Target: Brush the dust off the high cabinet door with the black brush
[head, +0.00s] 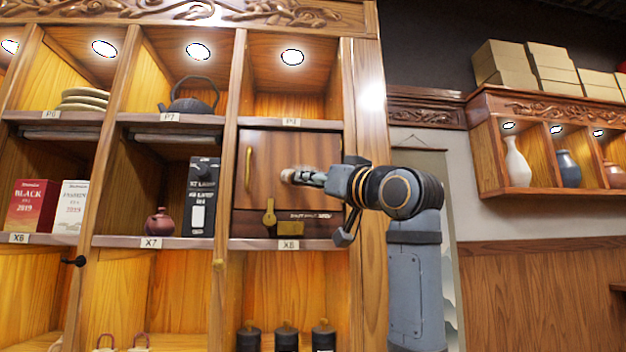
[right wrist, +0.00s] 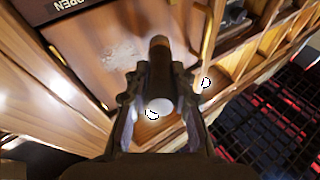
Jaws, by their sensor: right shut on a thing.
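The high cabinet door (head: 275,150) is a shut brown wooden panel above the X8 label, with a vertical brass handle (head: 248,168) on its left. In the right wrist view, a pale dusty patch (right wrist: 122,50) shows on the door (right wrist: 100,75). My right gripper (head: 310,177) is in front of the door's right half, reaching in from the right. It is shut on the black brush (right wrist: 158,75), whose brownish end points toward the door. The brush end (head: 288,175) shows small in the head view; whether it touches the door is unclear. My left gripper is out of view.
A brass latch (head: 269,215) and a plaque (head: 303,216) sit low in the door's bay. Shelves to the left hold a dark teapot (head: 189,97), a small red pot (head: 158,222) and boxes (head: 203,200). Black canisters (head: 286,337) stand below. A wooden post (head: 368,130) borders the right.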

